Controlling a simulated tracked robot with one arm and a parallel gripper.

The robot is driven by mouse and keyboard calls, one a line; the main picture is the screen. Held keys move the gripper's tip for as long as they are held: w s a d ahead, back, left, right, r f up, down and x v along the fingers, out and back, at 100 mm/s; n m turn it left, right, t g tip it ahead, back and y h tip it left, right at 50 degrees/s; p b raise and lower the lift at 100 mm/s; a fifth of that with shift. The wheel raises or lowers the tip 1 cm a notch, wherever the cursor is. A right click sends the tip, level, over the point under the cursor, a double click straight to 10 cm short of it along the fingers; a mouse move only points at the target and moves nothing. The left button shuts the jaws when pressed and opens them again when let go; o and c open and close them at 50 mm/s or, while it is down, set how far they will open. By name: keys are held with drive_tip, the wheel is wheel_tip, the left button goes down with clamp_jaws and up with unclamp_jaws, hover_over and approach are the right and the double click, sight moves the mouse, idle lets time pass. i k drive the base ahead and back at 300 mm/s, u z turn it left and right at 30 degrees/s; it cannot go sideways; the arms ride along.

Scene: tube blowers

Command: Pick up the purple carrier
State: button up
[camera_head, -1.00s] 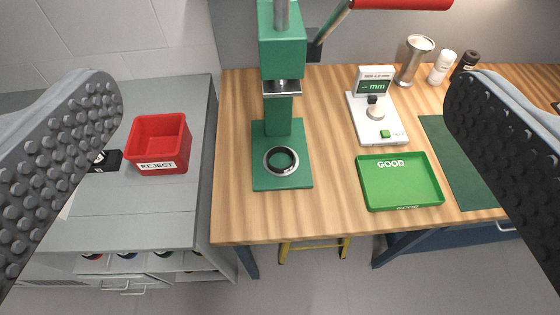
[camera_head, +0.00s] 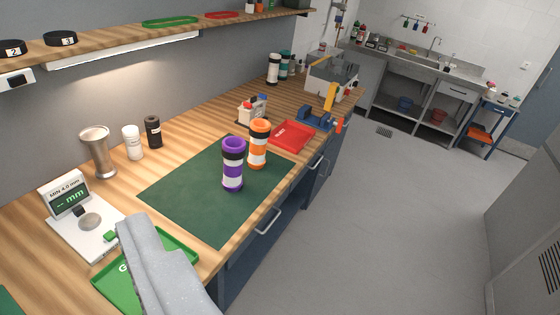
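The purple carrier (camera_head: 233,165) is a short cylinder with purple ends and black and white bands. It stands upright on the dark green mat (camera_head: 190,190), near the mat's middle. Nothing touches it that I can see. A similar orange carrier (camera_head: 259,144) stands upright close behind it to the right. A grey part of mine, apparently my gripper (camera_head: 160,265), shows at the bottom left, over the green tray. It is apart from the purple carrier, to its lower left. Its fingertips cannot be made out, so I cannot tell whether it is open or shut.
The green tray (camera_head: 105,285) and a white gauge (camera_head: 85,225) are at the left. A metal cup (camera_head: 98,150), white bottle (camera_head: 132,142) and black bottle (camera_head: 153,131) stand behind the mat. A red tray (camera_head: 291,136) lies beyond the carriers. A shelf (camera_head: 110,37) overhangs the bench. The floor at right is clear.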

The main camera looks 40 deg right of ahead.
sight(233, 147)
drive_tip(key=z, duration=0.6)
drive_tip(key=k, duration=0.35)
drive_tip(key=z, duration=0.6)
drive_tip(key=i, duration=1.75)
drive_tip(key=u, duration=0.8)
